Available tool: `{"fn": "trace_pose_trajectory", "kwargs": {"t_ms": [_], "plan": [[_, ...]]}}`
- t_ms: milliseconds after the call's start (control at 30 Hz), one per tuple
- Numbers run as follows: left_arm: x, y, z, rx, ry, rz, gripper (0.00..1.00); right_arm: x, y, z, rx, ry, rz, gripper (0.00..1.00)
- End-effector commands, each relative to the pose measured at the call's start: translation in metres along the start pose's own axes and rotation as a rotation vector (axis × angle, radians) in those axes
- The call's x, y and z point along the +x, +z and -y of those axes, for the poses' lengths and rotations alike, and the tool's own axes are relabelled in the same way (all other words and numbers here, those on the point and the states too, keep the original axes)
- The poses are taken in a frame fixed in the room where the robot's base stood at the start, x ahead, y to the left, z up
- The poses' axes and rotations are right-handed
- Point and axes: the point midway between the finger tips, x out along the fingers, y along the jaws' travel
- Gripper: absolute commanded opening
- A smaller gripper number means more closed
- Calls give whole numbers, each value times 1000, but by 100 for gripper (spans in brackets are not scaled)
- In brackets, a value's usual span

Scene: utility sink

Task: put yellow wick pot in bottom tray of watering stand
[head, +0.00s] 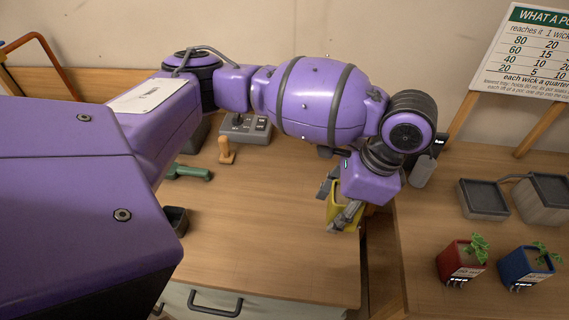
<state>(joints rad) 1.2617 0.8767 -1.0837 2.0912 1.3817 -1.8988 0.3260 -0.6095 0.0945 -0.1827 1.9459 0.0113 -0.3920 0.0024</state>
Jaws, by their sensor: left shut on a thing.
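My left gripper (345,200) is shut on the yellow wick pot (331,211), near the right edge of the wooden counter. The gripper and wrist hide much of the pot. I cannot tell whether the pot touches the counter. To the right, on another wooden surface, is a low grey tray (484,200) beside a taller grey box-like piece (545,199) joined to it by a thin tube. I cannot tell for sure whether these are the watering stand. My right gripper is not in view.
A red pot (461,263) and a blue pot (526,267), each with a plant, stand at the right. A gap (381,255) separates the two surfaces. A green dumbbell-like thing (188,172), an orange peg (226,151) and a grey device (246,128) are on the counter. Its front middle is clear.

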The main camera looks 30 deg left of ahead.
Motion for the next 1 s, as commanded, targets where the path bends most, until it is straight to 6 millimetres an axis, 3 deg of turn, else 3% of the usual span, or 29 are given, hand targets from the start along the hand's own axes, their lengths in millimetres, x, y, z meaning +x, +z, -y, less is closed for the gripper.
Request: {"fn": "trace_pose_trajectory", "kwargs": {"t_ms": [33, 133, 300, 567, 833, 1000], "plan": [[15, 8, 10, -7, 12, 11, 13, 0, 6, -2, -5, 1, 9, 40], [29, 18, 30, -7, 11, 11, 13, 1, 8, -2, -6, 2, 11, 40], [60, 21, 47, -2, 14, 9, 13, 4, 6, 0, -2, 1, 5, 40], [74, 23, 58, -1, 9, 6, 13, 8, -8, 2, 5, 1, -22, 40], [114, 20, 68, 0, 11, 7, 13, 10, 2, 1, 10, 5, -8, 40], [119, 17, 69, 0, 6, 3, 13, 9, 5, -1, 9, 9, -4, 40]]}}
